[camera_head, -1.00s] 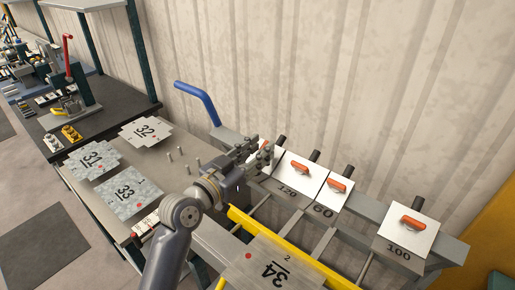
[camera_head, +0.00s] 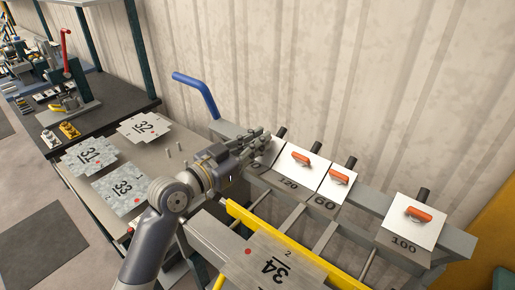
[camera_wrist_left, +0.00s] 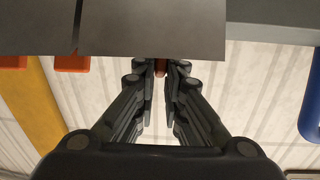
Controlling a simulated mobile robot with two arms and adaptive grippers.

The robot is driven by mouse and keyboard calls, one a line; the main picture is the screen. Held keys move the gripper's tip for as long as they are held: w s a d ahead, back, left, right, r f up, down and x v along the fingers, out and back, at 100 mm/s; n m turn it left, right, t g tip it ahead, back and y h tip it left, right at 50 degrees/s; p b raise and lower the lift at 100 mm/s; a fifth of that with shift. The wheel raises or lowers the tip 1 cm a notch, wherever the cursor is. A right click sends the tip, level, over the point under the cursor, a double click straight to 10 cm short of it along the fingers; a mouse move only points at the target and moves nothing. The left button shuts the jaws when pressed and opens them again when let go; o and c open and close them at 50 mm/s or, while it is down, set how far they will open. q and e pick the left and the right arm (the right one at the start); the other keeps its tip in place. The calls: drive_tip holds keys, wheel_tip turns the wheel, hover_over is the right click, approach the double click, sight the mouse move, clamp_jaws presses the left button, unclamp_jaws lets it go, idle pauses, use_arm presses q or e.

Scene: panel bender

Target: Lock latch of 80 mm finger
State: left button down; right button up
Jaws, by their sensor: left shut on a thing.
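The leftmost finger (camera_head: 254,166) of the row is mostly hidden behind my left gripper (camera_head: 266,143) in the head view. Only a "0" of its label shows, so I cannot read the full number. In the left wrist view, my left gripper (camera_wrist_left: 160,75) has its fingertips closed around a small reddish-brown piece, the latch (camera_wrist_left: 159,67), at the edge of a grey plate. The latch's exact angle cannot be told. My right gripper is in neither view.
To the right stand the 120 finger (camera_head: 291,178), the 60 finger (camera_head: 330,195) and the 100 finger (camera_head: 408,235), each with an orange latch. A yellow bar (camera_head: 290,240) and plate 34 (camera_head: 283,262) lie in front. A blue handle (camera_head: 197,92) rises at the left.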

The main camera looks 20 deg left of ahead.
use_arm(q)
drive_tip(key=m+g+h+b, duration=0.2)
drive_tip(key=b, duration=0.2)
drive_tip(key=m+g+h+b, duration=0.1)
drive_tip(key=m+g+b, duration=0.1)
drive_tip(key=m+b, duration=0.1)
drive_tip(key=a+m+g+h+b, duration=0.1)
drive_tip(key=m+h+b, duration=0.1)
drive_tip(key=b, duration=0.3)
drive_tip(key=shift+w+f+m+g+h, duration=0.15)
drive_tip(key=shift+w+m+g+h, duration=0.2)
drive_tip(key=shift+m, duration=0.35)
drive_tip(key=shift+r+m+g+h+b, duration=0.25)
drive_tip(key=shift+m+g+b, duration=0.5)
drive_tip(key=shift+m+g, duration=0.25)
drive_tip(key=shift+w+r+m+g, duration=0.15)
drive_tip(key=shift+r+m+g, duration=0.1)
drive_tip(key=shift+m+g, duration=0.85)
drive_tip(key=shift+w+r+m+g+p, duration=0.15)
drive_tip(key=shift+m+g+p, duration=0.35)
drive_tip(key=shift+m+g, duration=0.55)
drive_tip(key=m+g+p, duration=0.2)
drive_tip(key=m+g, duration=0.1)
drive_tip(key=shift+w+r, duration=0.1)
drive_tip(key=shift+w+m+g+y+p, duration=0.1)
drive_tip(key=shift+m+g+y+p, duration=0.7)
drive_tip(key=shift+m, duration=0.25)
drive_tip(key=shift+f, duration=0.2)
